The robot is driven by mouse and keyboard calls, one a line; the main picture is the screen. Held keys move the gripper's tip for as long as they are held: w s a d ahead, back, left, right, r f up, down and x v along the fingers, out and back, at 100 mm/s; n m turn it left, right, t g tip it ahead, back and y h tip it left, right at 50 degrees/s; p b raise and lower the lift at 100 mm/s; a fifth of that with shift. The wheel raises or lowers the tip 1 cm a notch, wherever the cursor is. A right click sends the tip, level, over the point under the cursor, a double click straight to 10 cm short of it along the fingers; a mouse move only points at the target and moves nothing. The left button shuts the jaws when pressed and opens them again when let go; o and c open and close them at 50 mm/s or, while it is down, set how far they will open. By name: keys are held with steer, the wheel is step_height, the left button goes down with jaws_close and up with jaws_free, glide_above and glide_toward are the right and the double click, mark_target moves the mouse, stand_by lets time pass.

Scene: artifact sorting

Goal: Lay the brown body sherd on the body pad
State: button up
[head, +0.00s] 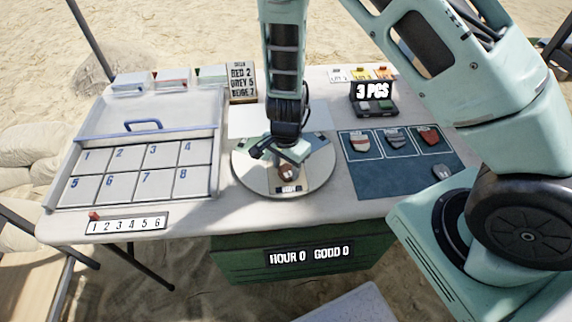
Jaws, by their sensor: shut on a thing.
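A small brown sherd (287,175) is at the tip of my gripper (288,168), over the pale round disc (246,178) on the table. My gripper points down and is shut on the sherd. The jaws partly hide it, and I cannot tell whether it touches the disc. The dark blue mat (385,188) lies to the right, with three outlined pads along its back edge: left (360,143), middle (394,139) and right (431,137). Each bears a sherd shape. Their labels are too small to read, so I cannot tell which is the body pad.
A small grey piece (441,172) lies at the mat's right. A dark "3 PCS" display (373,97) stands behind the mat. A numbered tray (130,172) fills the table's left, with a number strip (127,224) in front. The mat's front left is bare.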

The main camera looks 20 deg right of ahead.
mark_target(286, 171)
steer(key=o, duration=1)
steer(key=shift+f, duration=0.15)
steer(key=shift+c, duration=0.2)
step_height(286, 171, up, 12)
steer(key=p, duration=0.2)
steer(key=s+a+r+n+g+y, duration=0.1)
steer(key=s+a+r+n+y, duration=0.1)
steer(key=s+a+r+n, duration=0.75)
steer(key=s+d+r+n+t+h, duration=0.1)
steer(key=s+d+r+n, duration=0.2)
steer(key=s+r+n, duration=0.5)
steer(key=shift+s+d+n, duration=0.2)
steer(key=shift+s+n, duration=1.15)
steer(key=shift+n, duration=0.1)
